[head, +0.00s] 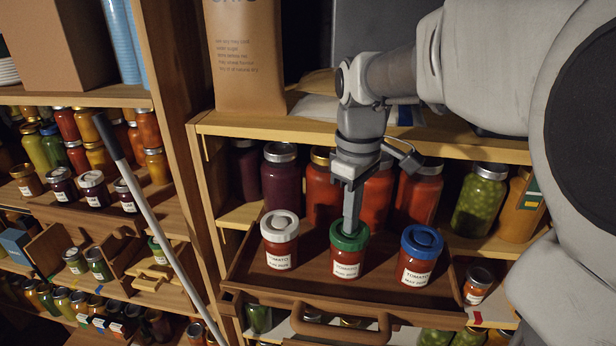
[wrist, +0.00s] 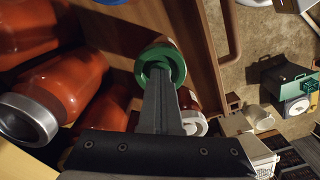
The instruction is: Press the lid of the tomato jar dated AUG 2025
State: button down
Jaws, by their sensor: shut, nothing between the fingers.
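Three red tomato jars stand upright in a row on a pulled-out wooden tray (head: 245,272). They are a white-lidded jar (head: 280,240), a green-lidded jar (head: 346,258) and a blue-lidded jar (head: 415,262). Each label reads TOMATO with a date line below, too small to read surely. My gripper (head: 350,230) is shut and empty, pointing down with its tips at the green lid. In the wrist view the fingertips (wrist: 158,70) overlap the green lid (wrist: 170,58); I cannot tell whether they press it. The white lid (wrist: 195,122) is partly hidden by the fingers.
Tall jars of red, purple and green preserves stand on the shelf behind the tray, including a green one (head: 478,200). A small jar (head: 478,285) stands right of the tray. A grey pole (head: 155,225) slants across the left shelves. A paper bag (head: 245,60) stands above.

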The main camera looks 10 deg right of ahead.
notch_tip(320, 180, up, 7)
jog(key=p, duration=0.6)
dwell(0.4)
